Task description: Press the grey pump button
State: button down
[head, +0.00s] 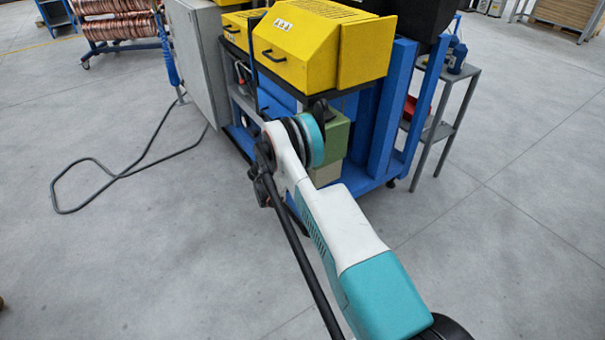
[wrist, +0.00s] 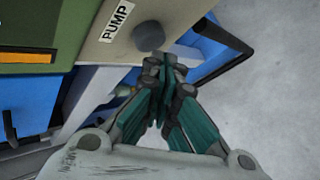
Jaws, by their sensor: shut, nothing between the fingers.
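The grey pump button (wrist: 149,35) is a round dark grey knob on a beige panel (wrist: 97,48) in the wrist view. A white label reading "PUMP" (wrist: 117,22) is just left of it. My gripper (wrist: 160,66) is shut and empty, its fingertips just below the button in the picture. I cannot tell whether they touch it. In the head view a beige box (head: 326,174) sits under a green box (head: 338,138) on the machine's side. The button and my fingertips are hidden there by my arm.
The blue machine frame (head: 378,130) carries yellow covers (head: 300,45) above. A grey cabinet (head: 200,60) stands left, with a cable (head: 125,173) looping over the floor. A small grey table (head: 442,130) stands right. The grey floor in front and right is open.

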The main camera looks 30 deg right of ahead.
jog(key=shift+a, duration=0.2)
jog(key=shift+s+a, duration=0.1)
jog(key=shift+a, duration=2.35)
jog(key=s+a+r+m+t+y, duration=0.1)
jog(key=s+a+r+y, duration=0.15)
jog(key=r, duration=1.15)
jog(key=s+a+r+m+y, duration=0.15)
jog(key=a+r, duration=0.25)
jog(key=r, duration=1)
jog(key=s+a+r+m+y, duration=0.1)
jog(key=s+a+r, duration=0.2)
jog(key=s+r, duration=0.4)
jog(key=s+a+r+m, duration=0.1)
jog(key=s+a+r, duration=0.2)
jog(key=s+r, duration=0.35)
jog(key=s+a+m+y, duration=0.1)
jog(key=s+a, duration=0.1)
jog(key=s, duration=0.7)
jog(key=s+a+m+t+y, duration=0.1)
jog(key=s+a, duration=0.2)
jog(key=s, duration=0.6)
jog(key=s+a+r+m+t+y, duration=0.1)
jog(key=s+a, duration=0.2)
jog(key=s, duration=0.6)
jog(key=shift+a+y, duration=0.25)
jog(key=shift+y, duration=0.15)
